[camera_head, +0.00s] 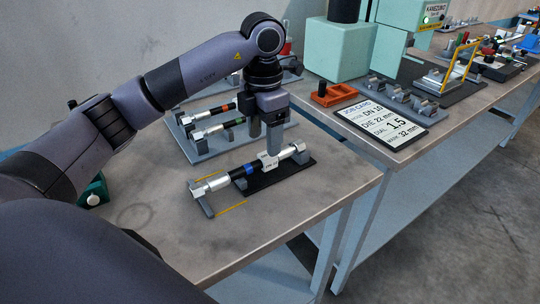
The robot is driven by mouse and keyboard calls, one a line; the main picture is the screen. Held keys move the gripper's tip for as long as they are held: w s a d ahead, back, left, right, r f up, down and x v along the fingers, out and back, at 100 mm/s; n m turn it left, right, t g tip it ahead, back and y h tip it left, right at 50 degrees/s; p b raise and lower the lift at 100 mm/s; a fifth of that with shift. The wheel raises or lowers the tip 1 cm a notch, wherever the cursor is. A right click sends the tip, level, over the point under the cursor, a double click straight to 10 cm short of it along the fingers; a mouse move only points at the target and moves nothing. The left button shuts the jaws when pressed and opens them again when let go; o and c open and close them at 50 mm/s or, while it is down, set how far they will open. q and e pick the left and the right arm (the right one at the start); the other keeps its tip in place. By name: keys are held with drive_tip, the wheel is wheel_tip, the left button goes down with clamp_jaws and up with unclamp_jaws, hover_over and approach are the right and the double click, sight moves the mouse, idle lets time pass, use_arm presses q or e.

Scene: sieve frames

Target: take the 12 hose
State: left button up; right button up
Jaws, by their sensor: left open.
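A hose (238,173) with a blue band and silver end fittings lies on a black stand (285,176) near the front of the near table. A small tag on it seems to read DN 12, but it is tiny. My left gripper (265,148) points down over this hose near the tag, with its fingers open. Whether the fingers touch the hose or straddle it, I cannot tell. Behind it, a hose with an orange band (214,112) and one with a green band (222,127) lie on a grey stand (205,153). My right gripper is out of view.
A job card (381,122) reading DN 10 lies on the second table beside an orange tray (334,95). A pale green machine (342,50) and several grey metal pieces stand behind. A dark green object (96,192) sits at left.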

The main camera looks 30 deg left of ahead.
sight(265, 155)
use_arm(q)
wheel_tip(265, 155, down, 5)
drive_tip(key=shift+f+p, duration=0.2)
drive_tip(key=shift+p, duration=0.2)
drive_tip(key=shift+d, duration=0.1)
drive_tip(key=shift+w+r, duration=0.1)
clamp_jaws()
